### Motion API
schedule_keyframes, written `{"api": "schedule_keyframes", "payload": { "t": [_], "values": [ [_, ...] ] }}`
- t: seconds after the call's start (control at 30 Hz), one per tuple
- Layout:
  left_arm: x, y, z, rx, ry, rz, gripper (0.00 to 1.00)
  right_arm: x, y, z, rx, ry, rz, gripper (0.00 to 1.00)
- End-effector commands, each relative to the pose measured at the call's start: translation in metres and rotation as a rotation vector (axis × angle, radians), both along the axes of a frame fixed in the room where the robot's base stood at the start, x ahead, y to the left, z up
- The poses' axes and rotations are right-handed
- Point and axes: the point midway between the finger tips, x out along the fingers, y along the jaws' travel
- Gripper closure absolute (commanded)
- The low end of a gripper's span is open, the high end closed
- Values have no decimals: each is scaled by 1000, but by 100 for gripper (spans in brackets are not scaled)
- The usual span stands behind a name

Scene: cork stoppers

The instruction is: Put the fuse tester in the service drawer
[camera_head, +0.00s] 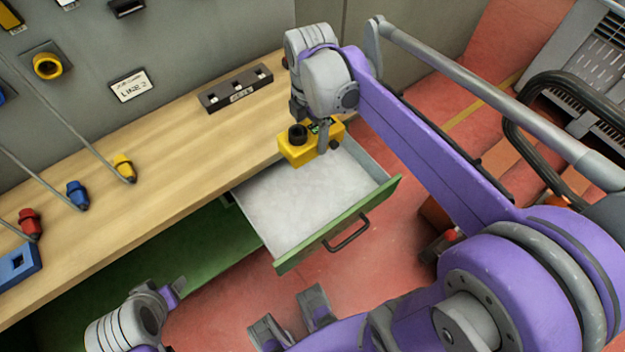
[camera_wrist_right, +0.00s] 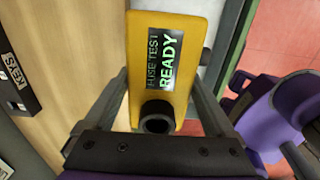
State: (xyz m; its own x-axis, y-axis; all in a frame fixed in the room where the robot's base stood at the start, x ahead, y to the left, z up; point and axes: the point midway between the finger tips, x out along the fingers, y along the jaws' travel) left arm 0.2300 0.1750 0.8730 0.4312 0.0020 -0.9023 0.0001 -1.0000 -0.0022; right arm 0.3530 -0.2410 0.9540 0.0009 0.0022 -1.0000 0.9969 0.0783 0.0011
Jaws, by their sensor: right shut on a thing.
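The fuse tester (camera_head: 297,152) is a yellow box with a black round knob or socket. Its display reads "FUSE TEST READY" in the right wrist view (camera_wrist_right: 188,92). My right gripper (camera_head: 312,132) is shut on it, with a finger on each side. It appears over the back of the service drawer, close to the bench edge; its exact height is unclear. The service drawer (camera_head: 300,205) is pulled out, with a pale, empty-looking floor and a green front. Parts of my left arm (camera_head: 130,320) show at the bottom, but its jaw opening cannot be made out.
The wooden workbench (camera_head: 175,150) runs along the left. The drawer's handle (camera_head: 347,233) juts over red floor.

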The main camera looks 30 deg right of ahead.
Motion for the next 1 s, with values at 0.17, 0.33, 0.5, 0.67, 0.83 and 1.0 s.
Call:
{"api": "schedule_keyframes", "payload": {
  "t": [0.17,0.33,0.5,0.67,0.83,1.0],
  "values": [
    [0,0,-2,0,1,0,37,-1,0,-7,0,0,0,93],
    [-1,0,-7,0,3,0,37,-1,0,-41,0,0,0,93],
    [-2,0,-14,0,5,0,37,-1,0,-88,0,0,0,93],
    [-3,0,-20,0,7,0,37,-1,1,-123,0,0,1,93],
    [-3,0,-22,0,7,0,37,-1,1,-141,0,-1,0,93],
    [-4,0,-26,0,9,0,37,-1,1,-160,0,0,1,93]
  ]
}}
